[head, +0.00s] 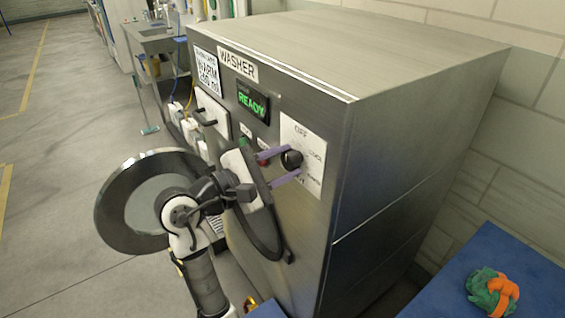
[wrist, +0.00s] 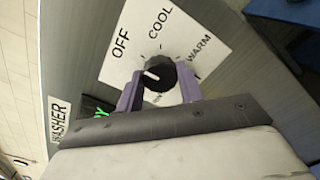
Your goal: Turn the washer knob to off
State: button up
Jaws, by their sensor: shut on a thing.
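The washer knob (head: 292,159) is a black round dial on a white label plate (head: 303,141) on the grey steel washer (head: 400,110). The wrist view shows the knob (wrist: 161,73) close up, with OFF, COOL and WARM printed around it. A white mark on the knob sits on its left side in that view, below the word OFF; the exact setting is hard to tell. My gripper (head: 288,163) has its two purple fingers on either side of the knob, shut on it; it also shows in the wrist view (wrist: 160,80). The lower part of the label is partly hidden.
A blue surface (head: 480,262) with a green and orange bundle (head: 494,291) stands at the lower right. Open floor lies left.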

dwell(0.5)
jog(key=o, duration=1)
jog(key=b+v, duration=0.3)
jog(key=v, duration=1.1)
jog(key=shift+b, duration=0.3)
